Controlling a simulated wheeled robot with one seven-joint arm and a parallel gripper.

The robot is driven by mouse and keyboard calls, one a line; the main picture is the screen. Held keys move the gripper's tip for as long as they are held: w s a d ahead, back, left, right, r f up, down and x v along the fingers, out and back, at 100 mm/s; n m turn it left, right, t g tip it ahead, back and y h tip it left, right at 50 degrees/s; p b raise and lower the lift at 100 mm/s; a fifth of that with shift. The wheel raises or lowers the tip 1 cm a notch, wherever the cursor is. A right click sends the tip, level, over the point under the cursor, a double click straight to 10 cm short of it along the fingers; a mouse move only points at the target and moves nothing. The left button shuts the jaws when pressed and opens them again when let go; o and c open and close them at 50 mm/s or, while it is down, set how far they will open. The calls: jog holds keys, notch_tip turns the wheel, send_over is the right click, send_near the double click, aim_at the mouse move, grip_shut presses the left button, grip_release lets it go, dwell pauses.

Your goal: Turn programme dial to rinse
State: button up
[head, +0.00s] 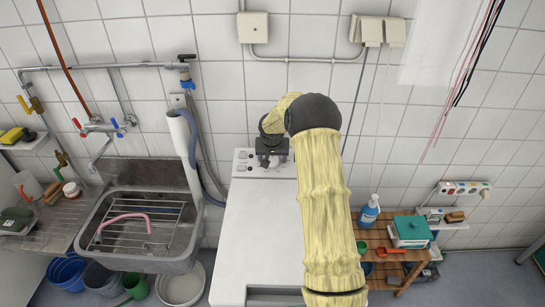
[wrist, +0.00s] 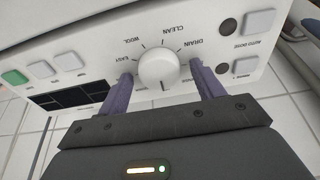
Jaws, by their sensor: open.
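The programme dial (wrist: 158,66) is a round white knob on the washing machine's white control panel (wrist: 92,38), seen upside down in the wrist view. A faint mark shows on the dial's lower side in the picture. My gripper (wrist: 161,74) is open, with one dark finger on each side of the dial. I cannot tell whether the fingers touch it. In the head view my gripper (head: 271,158) is over the panel at the machine's back and hides the dial.
The panel also has a green button (wrist: 14,77), several grey buttons and a dark display (wrist: 70,98). The washing machine's top (head: 255,230) is clear. A sink (head: 140,230) is to the left; a wooden shelf (head: 376,238) with a blue bottle (head: 369,211) is to the right.

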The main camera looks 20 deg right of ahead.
jog(key=c, duration=1)
jog(key=shift+o, duration=0.2)
jog(key=shift+n, duration=0.4)
jog(key=n+p, duration=0.2)
jog(key=n, duration=0.2)
jog(key=shift+r+y, duration=0.1)
jog(key=shift+y, duration=0.2)
jog(key=shift+n+p, duration=0.65)
jog(key=shift+n, duration=1.05)
jog(key=o, duration=1)
jog(key=shift+c, duration=0.2)
